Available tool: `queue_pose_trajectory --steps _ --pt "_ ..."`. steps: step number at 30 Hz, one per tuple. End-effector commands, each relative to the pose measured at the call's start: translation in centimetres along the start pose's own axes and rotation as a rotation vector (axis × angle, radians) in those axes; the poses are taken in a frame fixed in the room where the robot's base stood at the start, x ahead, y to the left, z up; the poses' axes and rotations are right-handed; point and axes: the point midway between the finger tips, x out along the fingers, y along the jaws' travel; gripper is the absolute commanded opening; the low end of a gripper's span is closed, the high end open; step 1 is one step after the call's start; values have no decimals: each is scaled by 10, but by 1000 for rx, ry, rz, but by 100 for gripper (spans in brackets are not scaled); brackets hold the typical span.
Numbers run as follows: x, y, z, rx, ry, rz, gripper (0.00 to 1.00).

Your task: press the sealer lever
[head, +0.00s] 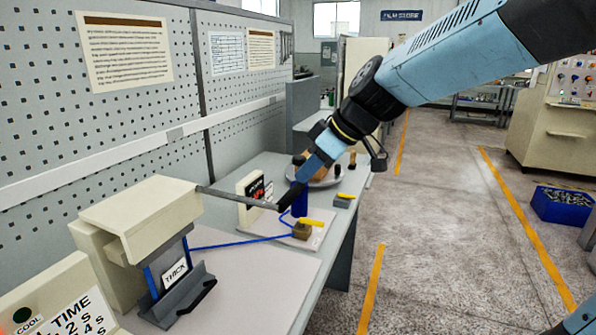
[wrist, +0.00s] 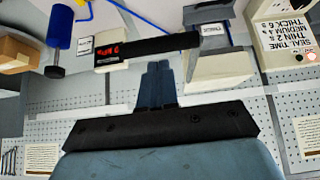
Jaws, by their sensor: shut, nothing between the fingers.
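The sealer (head: 140,215) is a cream box on the bench at left, with a grey front base and a "THICK" label. Its lever (head: 232,197) is a dark bar running right from the top of the box, sloping slightly down. My gripper (head: 285,206) is shut and empty, at the lever's free end. In the wrist view the lever (wrist: 130,49) crosses just beyond the tips of my gripper (wrist: 158,66), and the sealer (wrist: 220,70) shows at right. Whether the fingertips touch the lever I cannot tell.
A blue cylinder (head: 299,199) stands close behind my gripper. A seal-time panel (head: 60,305) stands at front left.

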Motion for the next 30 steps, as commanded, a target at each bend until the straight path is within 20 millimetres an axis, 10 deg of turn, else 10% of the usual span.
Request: queue_pose_trajectory --steps 15,30 --pt "-83 1 29 1 5 3 0" --pt "-91 1 33 2 4 3 0"
